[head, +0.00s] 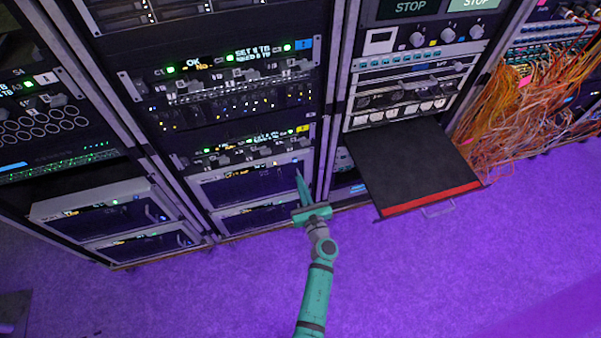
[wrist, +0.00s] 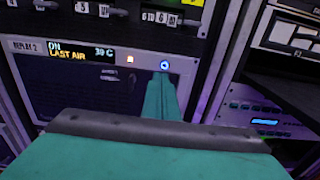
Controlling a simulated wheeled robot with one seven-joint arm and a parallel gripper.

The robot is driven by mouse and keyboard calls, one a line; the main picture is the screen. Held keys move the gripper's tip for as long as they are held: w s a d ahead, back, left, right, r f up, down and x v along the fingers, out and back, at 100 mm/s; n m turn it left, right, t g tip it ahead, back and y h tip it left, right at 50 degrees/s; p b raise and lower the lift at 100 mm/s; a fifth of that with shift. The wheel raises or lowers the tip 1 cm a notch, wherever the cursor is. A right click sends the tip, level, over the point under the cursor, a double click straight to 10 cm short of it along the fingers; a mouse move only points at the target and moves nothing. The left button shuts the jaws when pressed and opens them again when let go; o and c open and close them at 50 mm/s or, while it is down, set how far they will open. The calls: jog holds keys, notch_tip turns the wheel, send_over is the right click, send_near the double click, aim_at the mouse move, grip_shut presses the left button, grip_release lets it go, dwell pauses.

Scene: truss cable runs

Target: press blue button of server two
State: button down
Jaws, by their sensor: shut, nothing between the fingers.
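A light grey server (wrist: 50,90) fills the left of the wrist view, with a label that seems to read "REPLAY 2". Its display (wrist: 82,53) reads "ON" and "LAST AIR". To the right of the display are a small orange light (wrist: 130,59) and a round blue-lit button (wrist: 165,65). My gripper (wrist: 161,80) is shut and empty, its tips just below the blue button in the picture; I cannot tell whether they touch the panel. In the head view, my gripper (head: 299,174) points at the right end of the upper server (head: 225,188) low in the middle rack.
An extended black shelf (head: 405,165) with a red front edge sticks out right of my gripper. Orange cables (head: 530,100) hang at the far right. Another server pair (head: 100,200) juts out low at left. The purple floor (head: 430,270) in front is clear.

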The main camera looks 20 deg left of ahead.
jog(key=v, duration=0.6)
jog(key=shift+w+d, duration=0.15)
jog(key=shift+d, duration=0.35)
jog(key=shift+d, duration=0.25)
jog(key=shift+a, duration=0.3)
jog(key=shift+d, duration=0.1)
jog(key=s+d+r+n+h, duration=0.3)
jog(key=s+n, duration=0.6)
jog(key=s, duration=0.3)
jog(key=s+d+r+n+h, duration=0.4)
jog(key=s+r+n, duration=0.3)
jog(key=s+n, duration=0.3)
jog(key=s+d+r+n+h, duration=0.3)
jog(key=s+d+r+n, duration=0.2)
jog(key=s+n, duration=0.5)
jog(key=shift+s+d+r+t, duration=0.35)
jog(key=shift+s+r, duration=0.15)
jog(key=shift+s, duration=1.35)
